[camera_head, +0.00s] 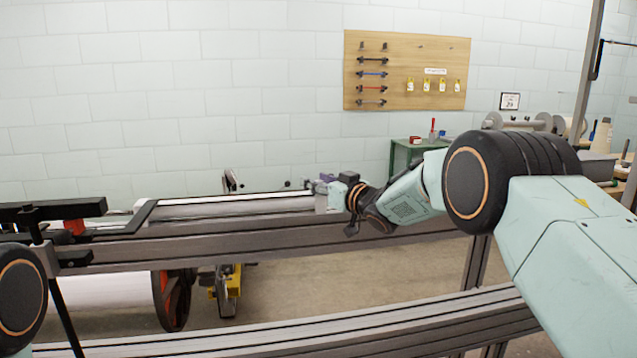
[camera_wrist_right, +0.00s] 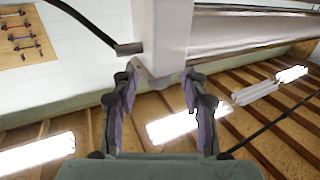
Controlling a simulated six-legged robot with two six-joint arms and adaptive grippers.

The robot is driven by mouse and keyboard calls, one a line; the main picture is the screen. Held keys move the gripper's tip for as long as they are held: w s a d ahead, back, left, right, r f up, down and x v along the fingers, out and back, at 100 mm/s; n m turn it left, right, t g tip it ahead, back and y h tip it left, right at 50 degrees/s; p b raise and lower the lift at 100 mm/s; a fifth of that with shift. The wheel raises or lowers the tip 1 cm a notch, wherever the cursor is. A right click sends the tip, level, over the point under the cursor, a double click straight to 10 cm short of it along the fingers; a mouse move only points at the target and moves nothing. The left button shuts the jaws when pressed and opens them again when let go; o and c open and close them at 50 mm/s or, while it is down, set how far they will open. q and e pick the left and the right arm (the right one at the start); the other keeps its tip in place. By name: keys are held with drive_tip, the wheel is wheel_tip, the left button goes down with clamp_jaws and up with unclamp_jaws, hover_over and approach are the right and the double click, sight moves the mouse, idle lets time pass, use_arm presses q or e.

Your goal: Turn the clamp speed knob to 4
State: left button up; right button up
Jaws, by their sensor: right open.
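My right gripper (camera_head: 328,184) reaches leftward to a pale box (camera_head: 331,203) at the right end of the machine's long rail. In the right wrist view, the two purple-padded fingers of this gripper (camera_wrist_right: 160,82) are spread apart. The lower end of the white box (camera_wrist_right: 160,40) lies between and just beyond their tips. I cannot tell whether the fingers touch it. I cannot make out the clamp speed knob or any number scale in either view.
A grey beam (camera_head: 250,250) runs across the machine below the box, with a lower rail (camera_head: 300,325) in front. A black bar (camera_head: 55,210) stands at the left. In the wrist view, a dark rod (camera_wrist_right: 90,28) ends close to the box's left side.

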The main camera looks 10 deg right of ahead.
drive_tip(key=shift+f, duration=0.1)
clamp_jaws()
idle(0.3)
drive_tip(key=shift+m+t+h+b, duration=0.7)
drive_tip(key=shift+m+h+b, duration=0.8)
drive_tip(key=shift+h+b, duration=0.55)
unclamp_jaws()
drive_tip(key=shift+d, duration=0.1)
drive_tip(key=s+d, duration=0.2)
drive_tip(key=s, duration=0.9)
drive_tip(key=shift+s, duration=0.4)
